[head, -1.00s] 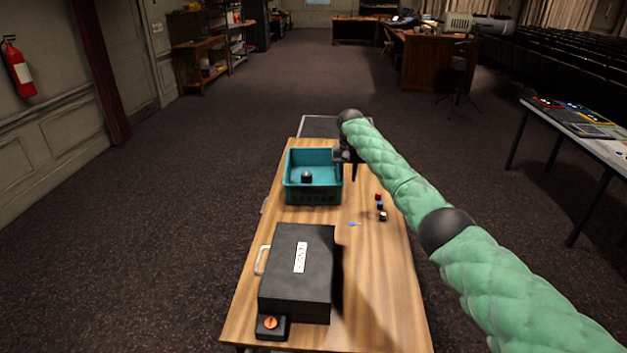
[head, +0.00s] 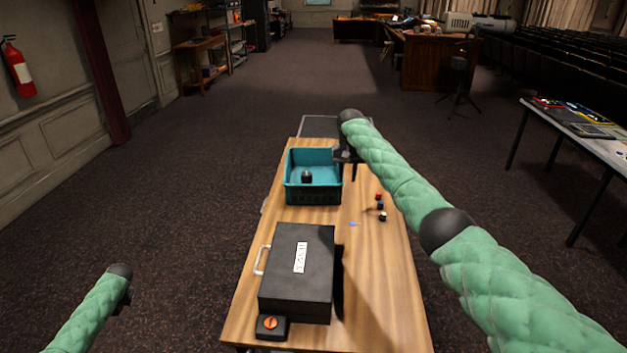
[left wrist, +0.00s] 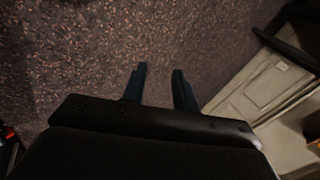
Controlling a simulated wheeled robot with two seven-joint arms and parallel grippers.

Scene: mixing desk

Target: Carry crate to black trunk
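The teal crate (head: 313,193) stands on the wooden table in the head view, with a small black object (head: 306,176) inside it. A black case with a white label (head: 297,272), which looks like the trunk, lies shut on the same table nearer to me. My right gripper (head: 349,168) is at the crate's right wall, pointing down; I cannot tell whether its fingers close on the rim. My left gripper (left wrist: 158,82) shows in the left wrist view with its two fingers apart and nothing between them, over the carpet. In the head view my left arm is at lower left, away from the table.
On the wooden table (head: 385,285), a small black box with an orange knob (head: 271,326) sits in front of the case. Another table (head: 590,140) stands at right. Carpet left of the table is clear.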

